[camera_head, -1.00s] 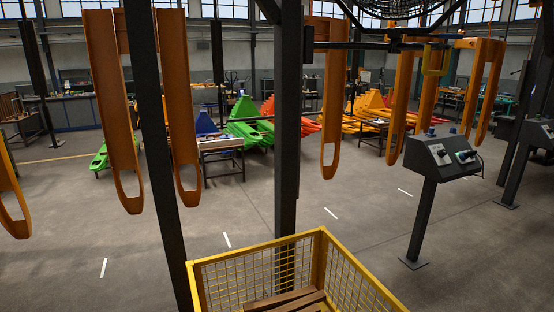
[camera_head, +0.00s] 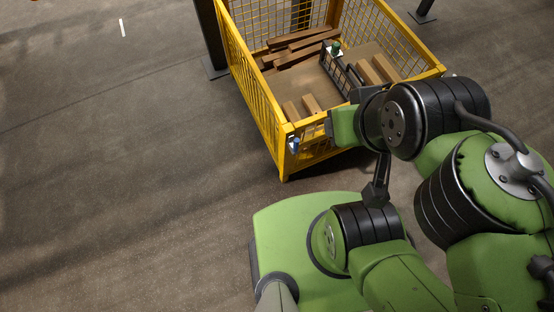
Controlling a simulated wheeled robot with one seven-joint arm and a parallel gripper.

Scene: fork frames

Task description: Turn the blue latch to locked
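The blue latch (camera_head: 294,144) is a small blue piece on the front corner post of the yellow mesh crate (camera_head: 255,105). It is too small in the head view to read which way it is turned. My green and black arm reaches in from the right. The end of my arm, with my gripper (camera_head: 331,124), is at the crate's front side, a little right of the latch and apart from it in the picture. The fingers are too small and partly hidden, so I cannot tell whether they are open or shut.
Inside the crate lie several brown wooden pieces (camera_head: 300,42) and a dark slatted part with a green knob (camera_head: 336,46). A dark post (camera_head: 207,35) stands at the crate's back left. The grey floor (camera_head: 110,150) to the left is clear.

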